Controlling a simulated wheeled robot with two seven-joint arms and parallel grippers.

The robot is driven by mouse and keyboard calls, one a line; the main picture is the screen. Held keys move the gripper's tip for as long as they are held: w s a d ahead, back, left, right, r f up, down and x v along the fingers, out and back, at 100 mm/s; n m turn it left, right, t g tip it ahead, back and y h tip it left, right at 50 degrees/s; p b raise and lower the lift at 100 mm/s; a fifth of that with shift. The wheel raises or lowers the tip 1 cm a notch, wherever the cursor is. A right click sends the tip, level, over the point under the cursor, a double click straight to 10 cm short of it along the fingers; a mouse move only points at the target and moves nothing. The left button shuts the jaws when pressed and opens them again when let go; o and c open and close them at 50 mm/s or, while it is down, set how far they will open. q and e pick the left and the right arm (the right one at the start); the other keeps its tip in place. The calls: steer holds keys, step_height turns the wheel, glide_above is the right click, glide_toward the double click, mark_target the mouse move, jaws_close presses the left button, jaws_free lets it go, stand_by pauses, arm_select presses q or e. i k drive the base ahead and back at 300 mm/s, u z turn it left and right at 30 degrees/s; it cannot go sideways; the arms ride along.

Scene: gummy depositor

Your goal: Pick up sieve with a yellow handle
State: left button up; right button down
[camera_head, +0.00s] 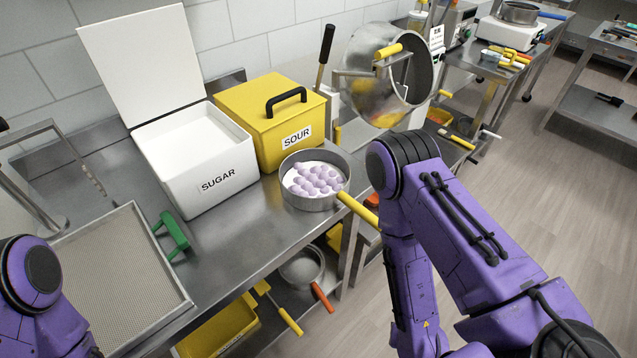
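A round metal sieve (332,203) sits on the steel table near its right front corner, in front of the yellow SOUR box. Its yellow handle (357,210) sticks out past the table edge to the lower right, and its end meets my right arm's outline in the picture. Several pale lilac gummies (315,179) lie in the sieve on white powder. My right arm is bent, with its forearm running down in front of the table corner; its gripper is out of view. Only a bit of my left arm shows at the lower left; its gripper is out of view too.
An open white SUGAR box (225,192) and the closed yellow SOUR box (258,106) stand behind. A mesh tray (120,270) and a green-handled tool (174,236) lie left. A red-handled sieve (303,266) is on the lower shelf. A tilted metal drum (375,85) stands behind.

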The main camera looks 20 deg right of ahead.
mark_target(313, 180)
steer(key=z, duration=2)
steer(key=k, duration=0.35)
steer(key=u, duration=0.35)
